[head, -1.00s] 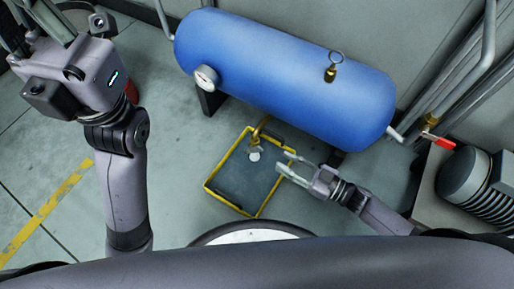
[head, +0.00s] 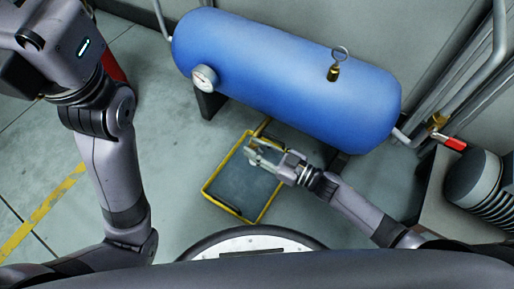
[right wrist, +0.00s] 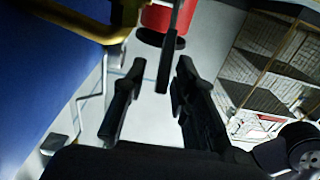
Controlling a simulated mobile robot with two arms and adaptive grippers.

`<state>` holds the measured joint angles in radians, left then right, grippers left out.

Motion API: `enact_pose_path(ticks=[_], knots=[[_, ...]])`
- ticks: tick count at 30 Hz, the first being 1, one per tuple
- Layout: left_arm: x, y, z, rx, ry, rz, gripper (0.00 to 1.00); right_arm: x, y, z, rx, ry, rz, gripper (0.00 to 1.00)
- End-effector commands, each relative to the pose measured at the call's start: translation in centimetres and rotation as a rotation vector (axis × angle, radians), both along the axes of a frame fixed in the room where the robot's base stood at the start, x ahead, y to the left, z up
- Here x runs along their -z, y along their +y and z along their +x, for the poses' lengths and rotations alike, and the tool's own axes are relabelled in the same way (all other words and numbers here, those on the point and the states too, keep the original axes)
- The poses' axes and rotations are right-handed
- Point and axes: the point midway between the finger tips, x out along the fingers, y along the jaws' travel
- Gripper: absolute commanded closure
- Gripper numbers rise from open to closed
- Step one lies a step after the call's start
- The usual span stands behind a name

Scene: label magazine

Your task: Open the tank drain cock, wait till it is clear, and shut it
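The blue tank (head: 285,80) lies across the upper part of the head view. Its brass drain pipe (head: 263,127) comes down over the yellow-rimmed tray (head: 206,190). My right gripper (head: 254,150) is over the tray, in front of the drain cock, and hides most of it. In the right wrist view, brass-coloured pipework (right wrist: 110,27) shows at the top. A dark bar (right wrist: 168,65), perhaps the cock's lever, reaches between my two spread fingers (right wrist: 155,95) without clear contact. I cannot see any flow. My left arm stands at the left, its gripper out of view.
A gauge (head: 204,78) and a ringed brass valve (head: 334,70) are on the tank. A red-handled valve (head: 453,143) is on the pipe at right, above a grey ribbed machine (head: 482,185). A red cylinder (head: 115,67) stands behind my left arm. The floor left of the tray is clear.

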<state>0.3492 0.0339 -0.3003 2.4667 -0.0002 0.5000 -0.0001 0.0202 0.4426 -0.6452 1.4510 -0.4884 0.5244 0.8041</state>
Motion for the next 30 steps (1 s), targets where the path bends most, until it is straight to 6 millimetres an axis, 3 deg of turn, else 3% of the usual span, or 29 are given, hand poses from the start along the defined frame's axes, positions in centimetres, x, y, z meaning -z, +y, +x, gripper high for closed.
enact_pose_path(ticks=[11, 30], knots=[[0.01, -0.02, 0.00, 0.001, 0.000, 0.000, 1.00, 0.02, -0.03, -0.01, 0.000, 0.000, 0.000, 1.00], [0.02, 0.00, -0.01, 0.000, 0.000, 0.000, 1.00, 0.04, -0.07, -0.01, 0.000, 0.000, -0.001, 1.00]])
